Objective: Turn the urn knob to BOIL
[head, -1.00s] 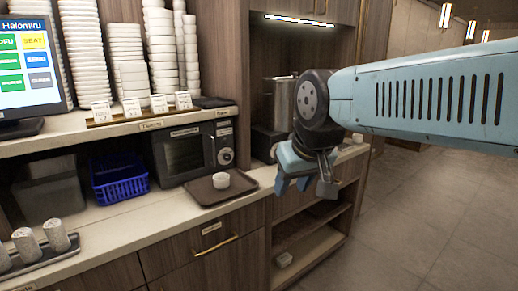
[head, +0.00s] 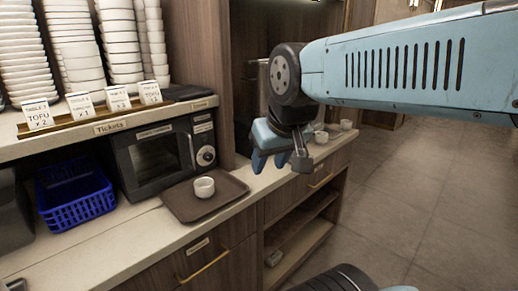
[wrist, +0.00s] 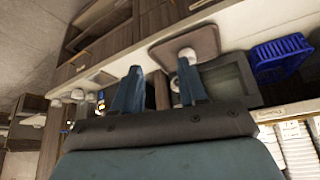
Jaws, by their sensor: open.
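My gripper (head: 280,158) hangs over the counter in the head view, its fingers apart and nothing between them. The gripper also shows in the wrist view (wrist: 160,68), spread and empty. A steel-grey body (head: 262,78), which may be the urn, stands in the dark niche behind my wrist in the head view. Most of it is hidden by my arm. No urn knob and no BOIL mark can be made out in either view.
A microwave (head: 155,155) with a round dial stands left of the niche. A brown tray (head: 231,203) with a white cup (head: 204,187) lies before it. A blue basket (head: 76,197) is farther left. Small white cups (head: 346,124) stand at the counter's right. The floor at right is clear.

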